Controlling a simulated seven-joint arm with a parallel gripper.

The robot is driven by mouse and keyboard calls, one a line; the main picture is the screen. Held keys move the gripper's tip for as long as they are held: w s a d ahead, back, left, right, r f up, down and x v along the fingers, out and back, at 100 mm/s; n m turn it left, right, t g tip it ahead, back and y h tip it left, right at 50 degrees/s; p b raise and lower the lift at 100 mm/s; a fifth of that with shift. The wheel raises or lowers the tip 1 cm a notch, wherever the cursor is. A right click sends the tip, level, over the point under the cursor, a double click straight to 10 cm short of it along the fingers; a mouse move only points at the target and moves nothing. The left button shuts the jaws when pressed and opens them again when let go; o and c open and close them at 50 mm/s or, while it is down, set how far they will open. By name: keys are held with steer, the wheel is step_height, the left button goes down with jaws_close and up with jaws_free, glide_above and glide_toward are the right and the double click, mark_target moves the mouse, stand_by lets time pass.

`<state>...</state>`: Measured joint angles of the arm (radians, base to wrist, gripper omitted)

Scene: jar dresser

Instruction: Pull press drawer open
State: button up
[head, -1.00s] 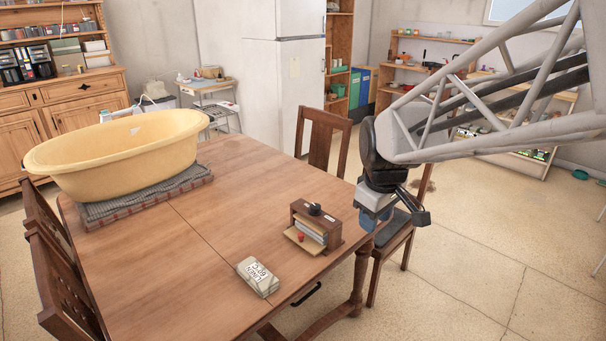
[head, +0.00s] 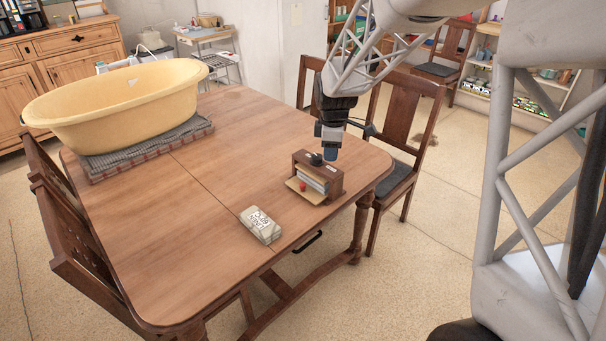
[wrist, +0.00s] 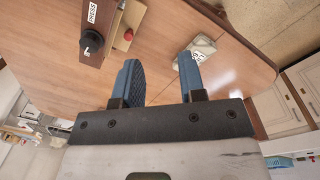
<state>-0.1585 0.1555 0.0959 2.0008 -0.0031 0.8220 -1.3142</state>
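The press (head: 336,184) is a small dark wooden box with a black knob on top, standing near the table's right edge. Its label reads PRESS in the wrist view, where the box (wrist: 107,22) is at upper left. A light wooden board with a red knob (head: 303,187) shows at its lower front. The red knob (wrist: 128,34) also shows beside the box in the wrist view. My gripper (wrist: 160,78) is open and empty, with its blue fingers apart. In the head view my gripper (head: 329,150) is above and just behind the press, touching nothing that I can make out.
A labelled pale packet (head: 260,225) lies on the wooden table (head: 190,260) in front of the press. A black handle (head: 307,242) sits under the table's edge. A yellow tub (head: 120,100) stands at the far left. Chairs (head: 405,125) stand at the right side.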

mark_target(303, 184)
steer(key=w+a+f+n, duration=0.2)
steer(key=w+f, duration=0.2)
steer(key=f, duration=0.1)
steer(key=w+a+f+n, duration=0.2)
steer(key=w+a+f, duration=0.1)
steer(key=w+f, duration=0.1)
steer(key=w+a+f+n, duration=0.3)
steer(key=w+f, duration=0.2)
steer(key=f, duration=0.1)
steer(key=shift+f+g, duration=0.1)
steer(key=shift+g, duration=0.3)
steer(key=shift+f, duration=0.1)
steer(key=shift+f, duration=3.8)
jaws_close()
